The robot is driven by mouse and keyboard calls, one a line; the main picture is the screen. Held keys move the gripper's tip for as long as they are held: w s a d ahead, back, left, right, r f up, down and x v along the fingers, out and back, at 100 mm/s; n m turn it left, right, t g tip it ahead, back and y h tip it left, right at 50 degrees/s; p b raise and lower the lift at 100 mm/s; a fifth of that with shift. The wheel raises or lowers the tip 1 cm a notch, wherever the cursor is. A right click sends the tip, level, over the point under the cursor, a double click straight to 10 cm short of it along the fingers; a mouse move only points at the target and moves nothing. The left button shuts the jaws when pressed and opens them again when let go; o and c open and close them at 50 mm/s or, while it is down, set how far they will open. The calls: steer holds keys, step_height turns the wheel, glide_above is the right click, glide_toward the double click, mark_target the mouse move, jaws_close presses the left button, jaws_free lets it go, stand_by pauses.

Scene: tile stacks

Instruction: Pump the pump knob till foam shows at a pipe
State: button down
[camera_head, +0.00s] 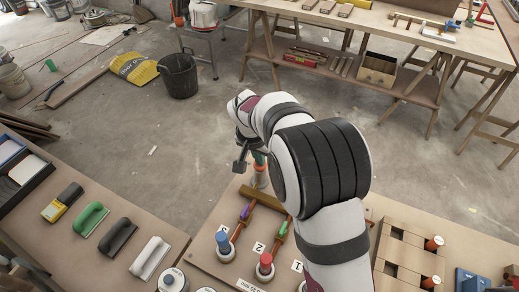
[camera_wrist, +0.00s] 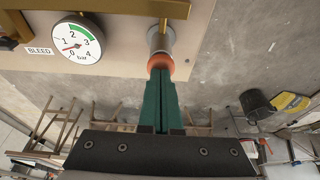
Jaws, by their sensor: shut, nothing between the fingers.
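The orange pump knob (camera_wrist: 161,62) sits on a pale cylinder (camera_wrist: 158,40) at the far edge of the board (camera_wrist: 120,58). It also shows in the head view (camera_head: 259,167), partly hidden by my gripper. My gripper (camera_wrist: 160,76) has green fingers that are shut and empty, with their tips at the knob; I cannot tell if they touch it. A brass pipe (camera_wrist: 115,7) runs by the cylinder. A gauge (camera_wrist: 78,40) marked 0 to 4 bar, beside a BLEED label, has its needle near the low end. My arm hides part of the board in the head view.
A blue-topped piece (camera_head: 223,241) and a red-topped piece (camera_head: 265,264) stand at the board's front, with purple (camera_head: 244,213) and green (camera_head: 282,229) lines behind. Several trowels (camera_head: 90,219) lie left. A wooden block set (camera_head: 408,250) stands right. Open floor lies beyond.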

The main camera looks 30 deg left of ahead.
steer(key=w+v, duration=0.1)
steer(key=v, duration=1.3)
steer(key=shift+w+d+r, duration=0.1)
steer(key=shift+w, duration=0.05)
steer(key=s+d+r+m+g, duration=0.1)
steer(key=s+d, duration=0.2)
steer(key=d, duration=0.6)
steer(key=s+d+r+m+g, duration=0.1)
steer(key=s+d, duration=0.2)
steer(key=d, duration=0.5)
steer(key=s+d+f+m, duration=0.1)
steer(key=s+d+f, duration=0.1)
steer(key=s+d, duration=0.3)
steer(key=s+d+f+m+g+y, duration=0.1)
steer(key=s+d, duration=0.4)
steer(key=s, duration=0.8)
steer(key=shift+s+d+f+m+y, duration=0.3)
steer(key=shift+f+m, duration=0.5)
steer(key=shift+f, duration=0.2)
steer(key=shift+w, duration=0.1)
